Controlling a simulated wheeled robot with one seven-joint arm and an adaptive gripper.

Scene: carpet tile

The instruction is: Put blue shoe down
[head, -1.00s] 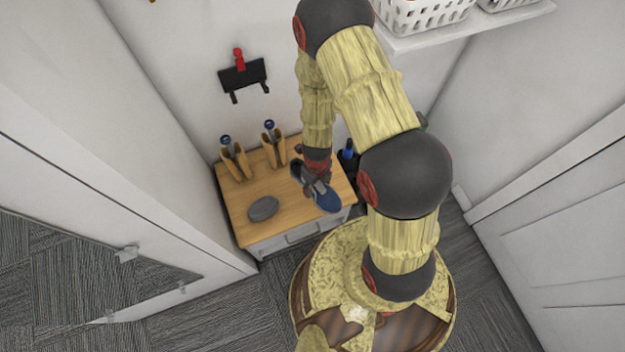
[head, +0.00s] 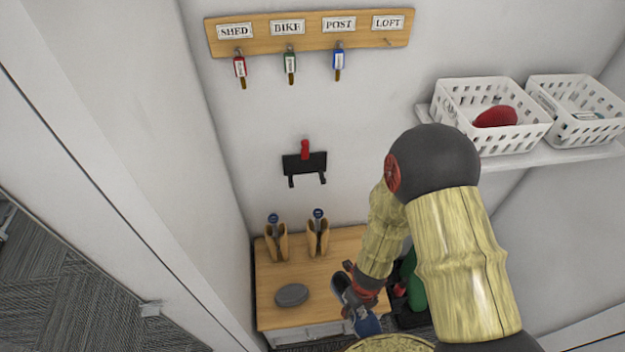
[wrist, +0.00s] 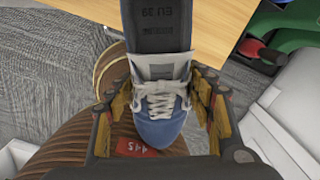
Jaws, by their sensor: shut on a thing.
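The blue shoe (head: 365,322) with white laces is in my gripper (head: 350,283), in front of the right part of the wooden cabinet top (head: 330,262). In the wrist view the blue shoe (wrist: 160,120) lies between the two fingers of my gripper (wrist: 160,112), toe toward the bottom of the picture. Its dark insole with a size mark shows at the top. My gripper is shut on it. I cannot tell from the head view how high the shoe is above the top.
A grey oval object (head: 291,295) lies on the cabinet's front left. A key rack (head: 310,30) and black wall holder (head: 305,163) hang above. White baskets (head: 490,115) sit on a shelf at right. Green and red items (head: 412,285) are right of the cabinet.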

